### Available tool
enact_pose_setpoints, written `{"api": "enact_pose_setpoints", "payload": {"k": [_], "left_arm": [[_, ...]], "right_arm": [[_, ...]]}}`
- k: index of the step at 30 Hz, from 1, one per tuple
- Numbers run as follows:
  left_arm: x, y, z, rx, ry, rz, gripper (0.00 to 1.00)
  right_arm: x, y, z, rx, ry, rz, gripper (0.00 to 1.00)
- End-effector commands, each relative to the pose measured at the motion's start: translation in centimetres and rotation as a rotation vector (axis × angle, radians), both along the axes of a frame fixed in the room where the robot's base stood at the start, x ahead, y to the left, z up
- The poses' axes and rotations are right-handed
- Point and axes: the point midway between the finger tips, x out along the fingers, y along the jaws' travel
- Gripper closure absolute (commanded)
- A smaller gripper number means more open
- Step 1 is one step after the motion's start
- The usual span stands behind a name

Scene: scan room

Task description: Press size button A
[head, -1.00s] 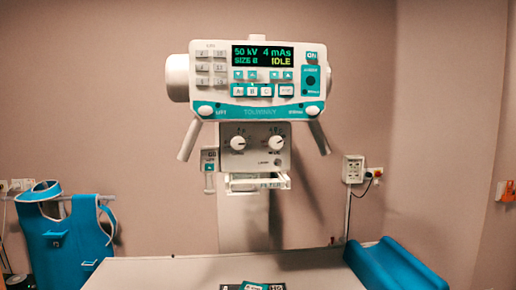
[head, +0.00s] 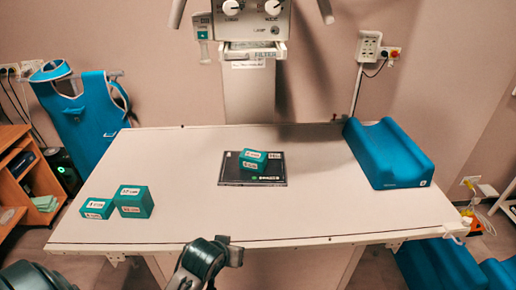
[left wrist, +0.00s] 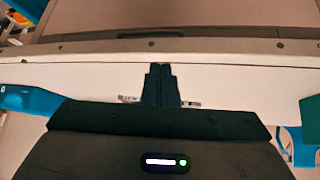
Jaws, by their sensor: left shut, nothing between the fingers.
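Size button A is not in any current view, because the head view cuts off the console above the knobs. The lower part of the X-ray head, with two white knobs on its grey housing (head: 253,22), shows at the top of the head view. My left gripper (left wrist: 160,70) is shut and empty in the left wrist view, its dark fingers together in front of a pale strip. Dark links of my own arm show at the bottom of the head view. My right gripper is not seen.
A blue apron (head: 83,115) hangs behind left. A filter tray (head: 252,54) sticks out below the knobs.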

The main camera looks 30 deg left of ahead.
Motion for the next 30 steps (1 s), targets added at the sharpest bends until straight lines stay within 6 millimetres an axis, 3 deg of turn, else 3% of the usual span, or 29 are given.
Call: {"api": "enact_pose_setpoints", "payload": {"k": [1, 11, 15, 22, 30], "left_arm": [[0.7, 0.0, 2.6, -0.013, -0.047, 0.021, 1.00], [10.1, 1.0, 15.9, -0.237, -0.419, 0.256, 1.00], [13.2, 1.5, 22.2, -0.362, -0.579, 0.336, 1.00], [16.5, 2.2, 33.3, -0.597, -0.833, 0.429, 1.00], [17.2, 3.1, 46.6, -0.920, -1.101, 0.475, 1.00]], "right_arm": [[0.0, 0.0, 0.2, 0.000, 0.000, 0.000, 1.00], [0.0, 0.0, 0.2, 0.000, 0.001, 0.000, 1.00], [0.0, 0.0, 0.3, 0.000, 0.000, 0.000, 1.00], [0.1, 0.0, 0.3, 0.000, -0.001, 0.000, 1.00], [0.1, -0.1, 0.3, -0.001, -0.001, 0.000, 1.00]]}}
